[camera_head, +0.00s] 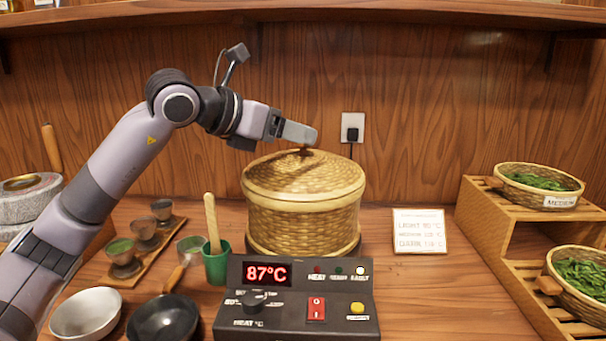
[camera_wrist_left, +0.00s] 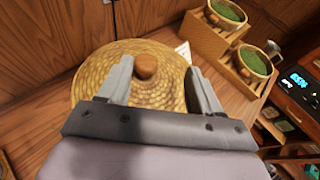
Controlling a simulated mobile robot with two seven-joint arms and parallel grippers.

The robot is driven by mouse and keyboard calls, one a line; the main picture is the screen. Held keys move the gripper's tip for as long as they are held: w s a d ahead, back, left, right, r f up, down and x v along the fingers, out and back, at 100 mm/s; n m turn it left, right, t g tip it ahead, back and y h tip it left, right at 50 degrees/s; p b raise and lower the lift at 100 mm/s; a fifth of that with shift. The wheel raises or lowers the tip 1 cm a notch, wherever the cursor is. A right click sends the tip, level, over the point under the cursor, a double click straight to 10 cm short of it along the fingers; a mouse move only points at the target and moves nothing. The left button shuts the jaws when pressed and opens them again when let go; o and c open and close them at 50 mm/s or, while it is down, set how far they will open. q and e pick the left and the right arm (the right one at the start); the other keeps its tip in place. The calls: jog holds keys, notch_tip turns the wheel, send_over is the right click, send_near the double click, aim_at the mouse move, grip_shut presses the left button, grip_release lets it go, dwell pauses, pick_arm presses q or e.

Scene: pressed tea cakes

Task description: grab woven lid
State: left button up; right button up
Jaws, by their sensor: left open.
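The woven lid (camera_head: 304,176) is a round tan wicker dome on top of the woven steamer basket (camera_head: 300,222) at the middle of the counter. In the left wrist view the lid (camera_wrist_left: 90,74) shows a brown knob (camera_wrist_left: 147,66) at its centre. My left gripper (camera_head: 308,134) is above the lid, close to the knob, which it mostly hides in the head view. In the left wrist view its open fingers (camera_wrist_left: 158,82) stand on either side of the knob, with gaps at both sides. My right gripper is not in view.
A black heater control box (camera_head: 260,318) reading 87°C stands in front of the basket. A green cup (camera_head: 216,266) and bowls (camera_head: 87,313) are at left. A wooden rack (camera_head: 487,219) with leaf baskets is at right. A small sign (camera_head: 420,232) stands between.

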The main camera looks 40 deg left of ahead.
aim_at(310, 153)
pick_arm(q)
jog(key=shift+w+a+f+y, duration=0.1)
jog(key=shift+w+a+y, duration=0.1)
jog(key=shift+a, duration=0.2)
jog(key=shift+w+a+f+y, duration=0.1)
jog(key=shift+a+y, duration=0.1)
jog(key=shift+a, duration=0.2)
jog(key=shift+w, duration=0.3)
jog(key=x, duration=0.2)
jog(key=p+x, duration=0.1)
jog(key=x, duration=0.3)
jog(key=shift+d+f, duration=0.25)
jog(key=shift+f, duration=0.1)
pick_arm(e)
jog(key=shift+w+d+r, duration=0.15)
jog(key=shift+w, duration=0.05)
pick_arm(q)
jog(key=c, duration=1.1)
jog(key=shift+c, duration=0.2)
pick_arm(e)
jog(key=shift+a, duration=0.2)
